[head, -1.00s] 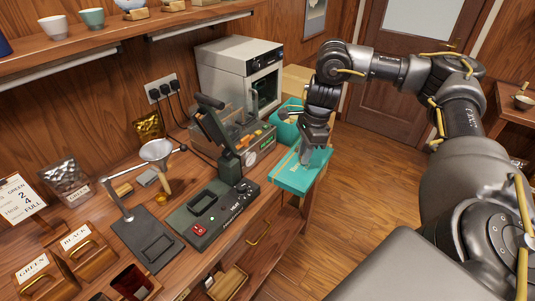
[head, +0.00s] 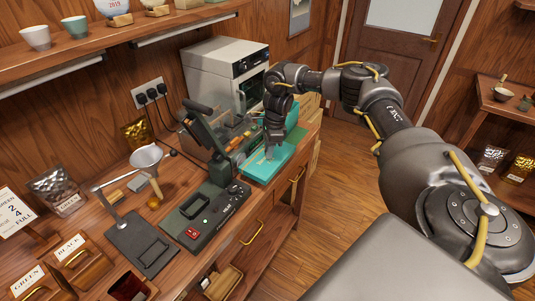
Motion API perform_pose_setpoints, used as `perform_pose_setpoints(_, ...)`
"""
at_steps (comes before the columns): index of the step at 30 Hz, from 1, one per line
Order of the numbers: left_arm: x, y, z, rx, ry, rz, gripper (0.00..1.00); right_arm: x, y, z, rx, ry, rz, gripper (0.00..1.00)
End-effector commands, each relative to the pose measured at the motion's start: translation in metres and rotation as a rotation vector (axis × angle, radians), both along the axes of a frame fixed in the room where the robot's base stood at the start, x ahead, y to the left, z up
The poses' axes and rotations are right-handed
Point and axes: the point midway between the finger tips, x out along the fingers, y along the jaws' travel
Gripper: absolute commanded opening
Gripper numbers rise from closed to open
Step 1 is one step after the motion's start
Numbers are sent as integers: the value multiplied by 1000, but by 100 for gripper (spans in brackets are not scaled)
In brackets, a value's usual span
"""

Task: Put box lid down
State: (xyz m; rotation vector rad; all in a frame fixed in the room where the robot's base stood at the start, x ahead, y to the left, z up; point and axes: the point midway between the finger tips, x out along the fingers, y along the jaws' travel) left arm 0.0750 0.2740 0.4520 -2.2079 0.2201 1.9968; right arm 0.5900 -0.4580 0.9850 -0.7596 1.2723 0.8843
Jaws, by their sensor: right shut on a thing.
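The teal box lid (head: 268,164) lies low over the right end of the wooden counter, beside the green press machine. My right gripper (head: 271,150) is shut on it from above. I cannot tell whether the lid touches the counter. Another teal-green box part (head: 296,135) shows just behind the lid, partly covered by my gripper and arm. My left gripper is out of view.
The green press (head: 215,135) and its control base (head: 207,213) stand left of the lid. A grey-white oven (head: 228,70) stands behind. A funnel stand (head: 145,160) is further left. The counter's front edge runs close to the lid.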

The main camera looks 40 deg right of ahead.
Motion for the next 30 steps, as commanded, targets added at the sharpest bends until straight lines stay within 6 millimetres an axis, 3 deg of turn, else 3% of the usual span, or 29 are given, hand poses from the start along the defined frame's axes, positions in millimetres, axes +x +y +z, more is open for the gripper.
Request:
perform_pose_setpoints(11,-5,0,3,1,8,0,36,9,-1,-11,-1,0,-1,0)
perform_pose_setpoints(18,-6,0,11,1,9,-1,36,9,-1,-40,0,1,0,0)
perform_pose_setpoints(29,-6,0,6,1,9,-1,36,9,-1,-46,0,-1,0,0)
perform_pose_setpoints(30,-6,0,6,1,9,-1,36,9,-1,-46,0,-1,0,20)
